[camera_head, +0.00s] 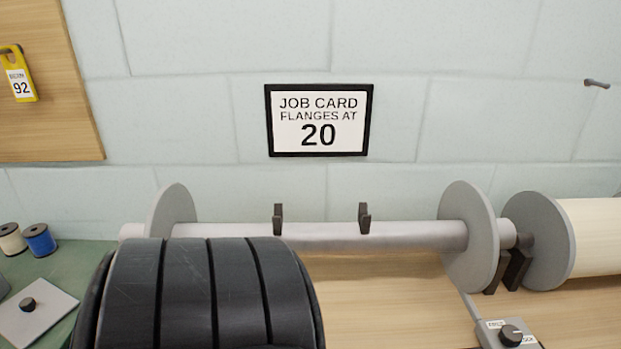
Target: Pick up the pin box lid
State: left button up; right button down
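A light grey square plate with a black knob (40,312), which looks like the pin box lid, lies on the green surface at the lower left. Its lower edge is cut off by the frame. A large black ribbed part, which looks like one of my own arm links, fills the lower middle just right of the plate and hides part of the bench. Neither gripper shows in this view, so I cannot see their fingers.
A white spool (11,240) and a blue spool (39,240) stand behind the plate on the green surface (80,262). A grey beam with two round flanges (330,236) lies across the back. A knob box (508,334) sits at lower right.

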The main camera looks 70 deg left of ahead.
aim_at(26, 316)
jog(key=u, duration=4.35)
